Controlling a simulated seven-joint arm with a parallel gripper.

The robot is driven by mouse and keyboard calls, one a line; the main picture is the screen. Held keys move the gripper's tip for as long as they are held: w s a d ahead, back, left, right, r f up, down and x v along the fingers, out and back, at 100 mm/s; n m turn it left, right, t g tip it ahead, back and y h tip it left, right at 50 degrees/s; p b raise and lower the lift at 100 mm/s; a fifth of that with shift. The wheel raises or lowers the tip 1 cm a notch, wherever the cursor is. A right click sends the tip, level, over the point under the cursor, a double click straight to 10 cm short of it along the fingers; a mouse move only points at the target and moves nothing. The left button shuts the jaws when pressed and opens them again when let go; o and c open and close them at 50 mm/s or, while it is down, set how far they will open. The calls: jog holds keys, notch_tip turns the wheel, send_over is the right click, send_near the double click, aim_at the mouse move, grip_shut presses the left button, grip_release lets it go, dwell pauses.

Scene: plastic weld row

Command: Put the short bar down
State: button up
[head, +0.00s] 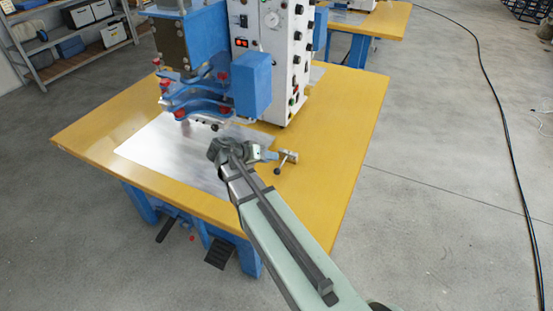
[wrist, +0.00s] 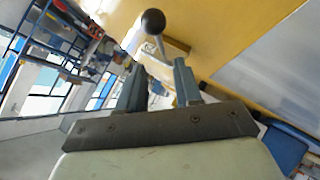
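The short bar (head: 289,157) is a small silver piece with a black ball knob on a thin stem. In the head view it sits crosswise at the end of my gripper (head: 268,156), over the yellow table's right part. In the wrist view the ball knob of the short bar (wrist: 153,22) stands out just past the fingertips of my gripper (wrist: 159,68). The two fingers are a little apart, with part of the bar between them, so my gripper looks shut on it. The gap between bar and table is hard to judge.
A blue and white welding machine (head: 245,75) stands at the back of the yellow table (head: 325,150). A shiny metal plate (head: 165,155) lies left of my gripper, under the machine's blue clamp arms (head: 195,98). The tabletop to the right and front is clear.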

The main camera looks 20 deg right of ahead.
jog(key=shift+v, duration=2.65)
jog(key=shift+a, duration=0.15)
